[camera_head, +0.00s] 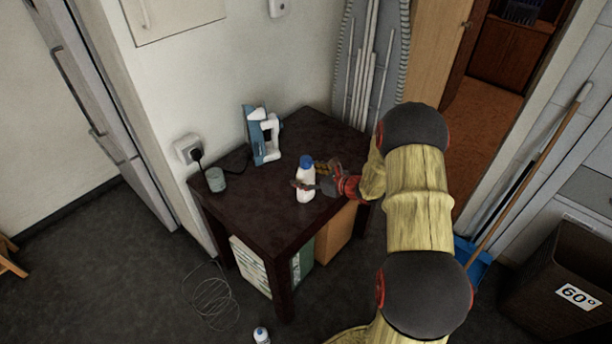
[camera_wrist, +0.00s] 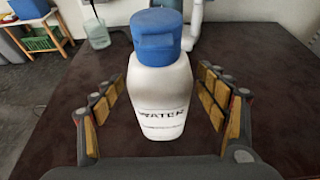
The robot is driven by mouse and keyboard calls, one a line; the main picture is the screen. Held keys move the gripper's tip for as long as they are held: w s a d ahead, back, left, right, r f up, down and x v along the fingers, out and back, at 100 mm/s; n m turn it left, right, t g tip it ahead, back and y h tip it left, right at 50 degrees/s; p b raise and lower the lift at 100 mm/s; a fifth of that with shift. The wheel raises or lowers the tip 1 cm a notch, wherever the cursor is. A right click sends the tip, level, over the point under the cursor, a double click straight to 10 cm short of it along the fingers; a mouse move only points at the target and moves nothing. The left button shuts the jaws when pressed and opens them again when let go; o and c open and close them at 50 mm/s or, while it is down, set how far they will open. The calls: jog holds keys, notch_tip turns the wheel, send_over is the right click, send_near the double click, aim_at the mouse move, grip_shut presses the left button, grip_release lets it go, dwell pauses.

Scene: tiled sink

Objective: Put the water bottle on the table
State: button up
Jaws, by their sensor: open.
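The water bottle (camera_head: 305,184) is white with a blue cap and stands upright on the dark table (camera_head: 254,201), towards its right front part. In the wrist view the bottle (camera_wrist: 158,95), labelled WATER, stands between the two fingers of my gripper (camera_wrist: 165,112). The fingers are open, with a gap on each side of the bottle. In the head view my gripper (camera_head: 318,186) reaches in from the right at the bottle, low over the table top.
A blue and white iron (camera_head: 262,137) stands upright at the table's back. A small grey-green cup (camera_head: 215,179) is at the left corner. An ironing board (camera_head: 372,60) leans behind the table.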

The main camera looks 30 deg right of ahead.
jog(key=shift+r, duration=0.2)
jog(key=p+v, duration=0.3)
jog(key=v, duration=0.9)
jog(key=s+a+r+n+g+y, duration=0.2)
jog(key=s+a+r+n+g, duration=0.2)
jog(key=a+r+n, duration=0.55)
jog(key=s+a+r+n+g+y, duration=0.1)
jog(key=s+a+r+n+g, duration=0.4)
jog(key=a, duration=0.8)
jog(key=s+a+r+n+h, duration=0.2)
jog(key=s+r+n, duration=0.1)
jog(key=s+n, duration=0.2)
jog(key=s+a+r+n+h, duration=0.1)
jog(key=s+a+r+n, duration=0.2)
jog(key=s+n, duration=0.2)
jog(key=s+d+r+n+t+h, duration=0.1)
jog(key=s+d+r+n+h, duration=0.3)
jog(key=s+n, duration=0.3)
jog(key=shift+s+r+t+h, duration=0.3)
jog(key=shift+s+r+t, duration=0.1)
jog(key=shift+s, duration=0.4)
jog(key=shift+d+f+n, duration=0.1)
jog(key=shift+n, duration=0.15)
